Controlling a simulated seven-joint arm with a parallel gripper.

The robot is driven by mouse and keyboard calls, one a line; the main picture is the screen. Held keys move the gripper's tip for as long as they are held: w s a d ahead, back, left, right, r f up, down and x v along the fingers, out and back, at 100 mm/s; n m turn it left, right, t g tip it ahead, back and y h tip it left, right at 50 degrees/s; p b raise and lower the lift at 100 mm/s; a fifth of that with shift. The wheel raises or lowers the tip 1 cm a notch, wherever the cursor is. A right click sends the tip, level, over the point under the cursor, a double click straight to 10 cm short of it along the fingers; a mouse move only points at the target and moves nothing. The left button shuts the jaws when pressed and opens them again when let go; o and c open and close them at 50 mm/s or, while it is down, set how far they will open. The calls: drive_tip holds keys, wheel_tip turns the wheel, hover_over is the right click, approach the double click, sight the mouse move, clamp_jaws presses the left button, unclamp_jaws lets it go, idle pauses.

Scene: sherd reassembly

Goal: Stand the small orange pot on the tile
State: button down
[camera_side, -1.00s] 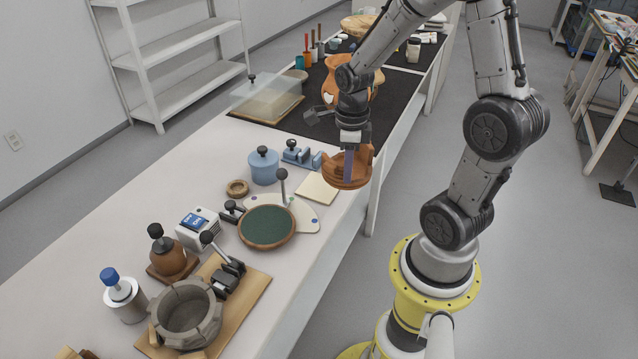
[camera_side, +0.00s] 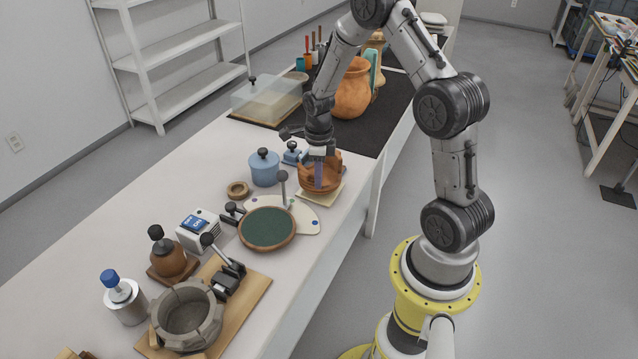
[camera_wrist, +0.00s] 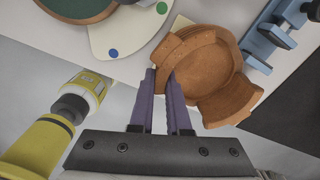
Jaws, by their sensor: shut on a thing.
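The small orange pot (camera_side: 334,172) is in my gripper, low over the tile; it also shows in the wrist view (camera_wrist: 212,60), with a broken, stepped rim. My gripper (camera_side: 319,176) is shut on its wall, with the purple fingers pointing down; they also show in the wrist view (camera_wrist: 161,80). The pale square tile (camera_side: 314,200) lies flat on the bench, mostly covered by the pot. I cannot tell whether the pot's base touches it.
A white palette (camera_side: 302,218) and a green-topped round stand (camera_side: 268,229) lie in front of the tile. A blue lidded jar (camera_side: 264,170) and a blue clamp (camera_side: 292,153) stand to the left. A large orange pot (camera_side: 351,92) stands behind on the black mat.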

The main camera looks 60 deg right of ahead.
drive_tip(key=shift+f, duration=1.05)
drive_tip(key=shift+f, duration=0.1)
drive_tip(key=c, duration=0.9)
unclamp_jaws()
drive_tip(key=shift+f, duration=0.1)
